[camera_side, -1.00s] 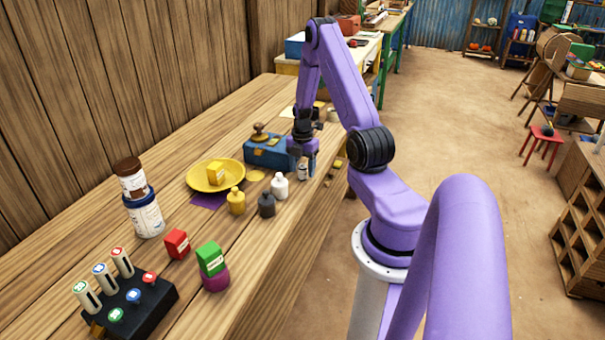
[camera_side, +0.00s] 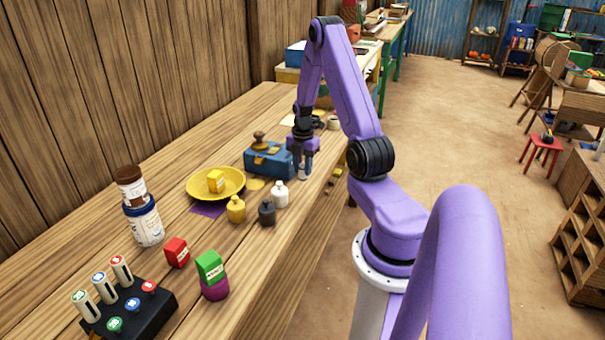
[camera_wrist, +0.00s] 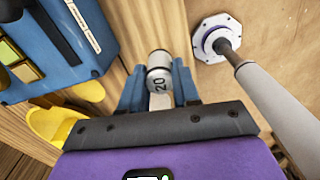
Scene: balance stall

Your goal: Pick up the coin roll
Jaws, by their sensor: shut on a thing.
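The coin roll (camera_wrist: 159,76) is a pale, silvery cylinder with a dark "20" on it, seen in the wrist view. My gripper (camera_wrist: 158,88) is shut on it, with one blue finger against each side. In the side view my gripper (camera_side: 302,172) points down near the right edge of the wooden table, beside a blue box. The roll is hard to make out there behind the fingers. I cannot tell whether it touches the table.
The blue box (camera_side: 262,161) stands just left of my gripper. White (camera_side: 280,193), dark (camera_side: 267,213) and yellow (camera_side: 236,209) bottles stand nearer the camera. A yellow dish (camera_side: 232,189) holds a yellow block. The table's right edge is close to my gripper.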

